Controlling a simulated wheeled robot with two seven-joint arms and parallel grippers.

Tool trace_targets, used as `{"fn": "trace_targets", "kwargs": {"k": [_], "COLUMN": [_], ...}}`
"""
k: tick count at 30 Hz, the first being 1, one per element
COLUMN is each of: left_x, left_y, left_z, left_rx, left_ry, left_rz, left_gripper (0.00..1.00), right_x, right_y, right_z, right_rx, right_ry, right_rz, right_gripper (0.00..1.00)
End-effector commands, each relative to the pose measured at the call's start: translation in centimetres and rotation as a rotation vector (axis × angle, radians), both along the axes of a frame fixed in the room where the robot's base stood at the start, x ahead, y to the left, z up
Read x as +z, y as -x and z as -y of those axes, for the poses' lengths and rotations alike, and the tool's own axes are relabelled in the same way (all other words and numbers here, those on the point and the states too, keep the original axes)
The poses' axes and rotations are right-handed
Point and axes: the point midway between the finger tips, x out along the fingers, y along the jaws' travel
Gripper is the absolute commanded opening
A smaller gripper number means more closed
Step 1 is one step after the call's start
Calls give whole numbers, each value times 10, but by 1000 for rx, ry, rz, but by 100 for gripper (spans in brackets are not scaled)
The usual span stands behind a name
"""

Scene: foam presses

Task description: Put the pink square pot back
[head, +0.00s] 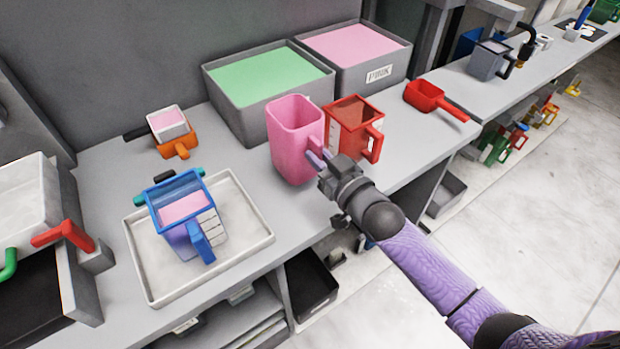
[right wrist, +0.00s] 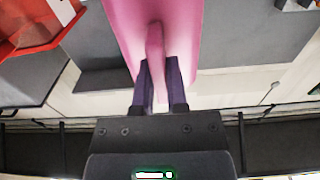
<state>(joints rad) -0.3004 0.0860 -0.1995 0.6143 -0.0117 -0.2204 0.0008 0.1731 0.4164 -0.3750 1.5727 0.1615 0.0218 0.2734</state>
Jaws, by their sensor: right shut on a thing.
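The pink square pot (head: 290,148) is upright over the counter, just left of a red square pot (head: 347,124). I cannot tell whether its base touches the counter. My right gripper (head: 320,161) comes in from the lower right and is shut on the pink pot's handle. In the right wrist view, the two purple fingers (right wrist: 158,82) close on the handle, with the pink pot (right wrist: 183,40) filling the top middle. The inside of the pink pot is mostly hidden. My left gripper is not in view.
Grey bins with green (head: 262,75) and pink foam (head: 352,43) stand behind. A white tray (head: 143,262) on the left holds a blue pot (head: 208,222). A red scoop (head: 424,95) lies to the right. Bare counter (head: 240,172) shows left of the pink pot.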

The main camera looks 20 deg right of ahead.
Motion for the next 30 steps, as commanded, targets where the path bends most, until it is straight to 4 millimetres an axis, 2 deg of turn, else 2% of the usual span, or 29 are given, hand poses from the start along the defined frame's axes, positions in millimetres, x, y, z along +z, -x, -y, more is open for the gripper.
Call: {"fn": "trace_targets", "kwargs": {"k": [8,17,18,22,23,30], "left_x": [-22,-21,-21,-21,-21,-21], "left_y": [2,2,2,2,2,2], "left_z": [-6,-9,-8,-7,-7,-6], "left_rx": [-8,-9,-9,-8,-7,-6], "left_ry": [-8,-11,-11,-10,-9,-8], "left_rz": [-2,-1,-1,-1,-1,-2], "left_gripper": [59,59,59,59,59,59], "right_x": [-48,-48,-48,-47,-47,-47], "right_y": [0,0,0,0,0,0], "right_z": [0,0,0,-1,-1,-1], "right_rx": [0,0,0,0,0,0], "right_ry": [-2,-1,0,0,0,-1], "right_rz": [-1,2,1,1,1,2], "right_gripper": [0,0,21,49,52,52]}}
